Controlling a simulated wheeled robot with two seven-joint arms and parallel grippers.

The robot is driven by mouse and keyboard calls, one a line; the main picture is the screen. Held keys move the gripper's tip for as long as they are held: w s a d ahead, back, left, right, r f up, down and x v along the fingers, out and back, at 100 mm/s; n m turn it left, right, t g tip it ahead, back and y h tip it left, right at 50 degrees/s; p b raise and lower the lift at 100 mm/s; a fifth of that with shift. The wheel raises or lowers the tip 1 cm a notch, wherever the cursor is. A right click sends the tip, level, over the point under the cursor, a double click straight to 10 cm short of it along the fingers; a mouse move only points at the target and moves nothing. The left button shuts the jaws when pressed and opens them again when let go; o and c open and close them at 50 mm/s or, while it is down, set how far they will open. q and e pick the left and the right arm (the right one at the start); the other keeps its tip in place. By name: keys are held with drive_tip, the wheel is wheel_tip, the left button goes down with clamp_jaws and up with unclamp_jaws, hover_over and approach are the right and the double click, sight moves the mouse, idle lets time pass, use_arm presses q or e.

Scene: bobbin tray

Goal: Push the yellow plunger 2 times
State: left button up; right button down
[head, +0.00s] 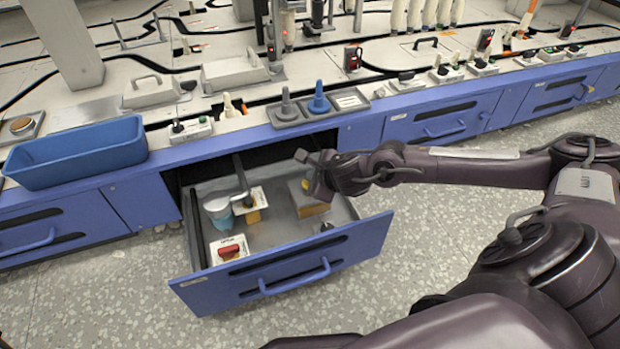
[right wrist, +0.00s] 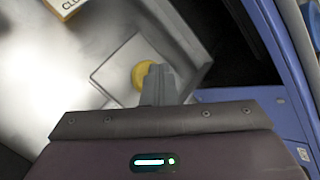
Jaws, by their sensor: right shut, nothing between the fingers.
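The yellow plunger (right wrist: 144,73) is a round yellow cap on a square grey plate (right wrist: 112,78), seen in the right wrist view. In the head view a bit of yellow (head: 306,184) shows on top of a box (head: 309,203) inside the open drawer, partly hidden by my right gripper. My left gripper is not in view.
The blue-fronted drawer (head: 290,275) is open. It also holds a grey-blue cup (head: 218,212), a red switch on a white plate (head: 229,249) and a grey lever on a yellow block (head: 245,190). A blue bin (head: 75,155) stands on the counter at left.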

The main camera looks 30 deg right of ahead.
drive_tip(key=shift+s+f, duration=0.1)
drive_tip(key=shift+f, duration=0.15)
drive_tip(key=shift+r+p, duration=1.05)
drive_tip(key=shift+r, duration=0.4)
drive_tip(key=shift+r, duration=0.1)
wheel_tip(320, 180, up, 5)
drive_tip(key=p, duration=0.3)
drive_tip(key=shift+p, duration=0.4)
idle(1.8)
